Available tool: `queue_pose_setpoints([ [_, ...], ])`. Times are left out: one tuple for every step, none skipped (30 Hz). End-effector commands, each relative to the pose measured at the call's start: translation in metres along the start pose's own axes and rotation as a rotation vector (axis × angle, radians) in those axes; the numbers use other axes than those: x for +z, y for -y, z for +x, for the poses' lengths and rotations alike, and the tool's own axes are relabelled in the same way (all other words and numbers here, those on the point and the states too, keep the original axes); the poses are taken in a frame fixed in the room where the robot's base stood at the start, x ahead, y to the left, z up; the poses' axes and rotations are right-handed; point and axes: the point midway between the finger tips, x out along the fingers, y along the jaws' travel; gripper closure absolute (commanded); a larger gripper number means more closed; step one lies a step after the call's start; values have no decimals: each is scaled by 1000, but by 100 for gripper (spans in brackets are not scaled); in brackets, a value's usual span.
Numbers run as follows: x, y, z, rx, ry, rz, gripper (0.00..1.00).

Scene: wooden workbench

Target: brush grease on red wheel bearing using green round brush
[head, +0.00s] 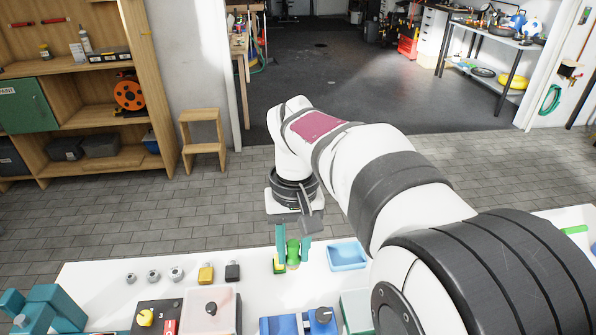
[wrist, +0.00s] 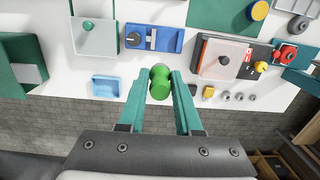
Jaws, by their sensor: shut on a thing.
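My gripper (head: 293,232) has teal fingers pointing down over the white bench top, shut on the green round brush (head: 293,254). In the wrist view the brush's rounded green end (wrist: 160,82) sits between the fingertips (wrist: 158,76). The fingers hide part of it, and I cannot tell whether it touches the bench. A red round part (wrist: 288,53), which looks like the red wheel bearing, sits by a teal fixture at the right of the wrist view, well apart from the brush. I cannot make out any grease.
A light blue tray (head: 348,256) lies just right of the gripper. A yellow block (head: 206,273), a black block (head: 232,273) and metal nuts (head: 153,276) stand to its left. The teal fixture (head: 52,306) is at the far left. A blue switch box (head: 298,325) is nearer the camera.

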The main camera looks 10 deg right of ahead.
Motion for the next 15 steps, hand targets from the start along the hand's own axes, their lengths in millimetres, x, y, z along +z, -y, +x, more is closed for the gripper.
queue_pose_setpoints([
  [-1, 23, 12, -8, 23, -15, 100],
  [-1, 37, 19, -15, 35, -18, 100],
  [-1, 56, 29, -23, 52, -21, 100],
  [1, 72, 37, -30, 65, -23, 100],
  [3, 88, 45, -38, 79, -24, 100],
  [8, 110, 57, -48, 100, -25, 100],
  [12, 127, 66, -55, 115, -25, 100],
  [18, 143, 76, -64, 130, -23, 100],
  [27, 165, 88, -75, 151, -20, 100],
  [34, 180, 97, -84, 165, -17, 100],
  [42, 195, 106, -92, 178, -14, 100],
  [52, 212, 117, -103, 195, -7, 100],
  [60, 223, 124, -111, 206, -4, 100],
  [67, 233, 131, -117, 217, 0, 100],
  [76, 244, 139, -125, 228, 6, 100],
])
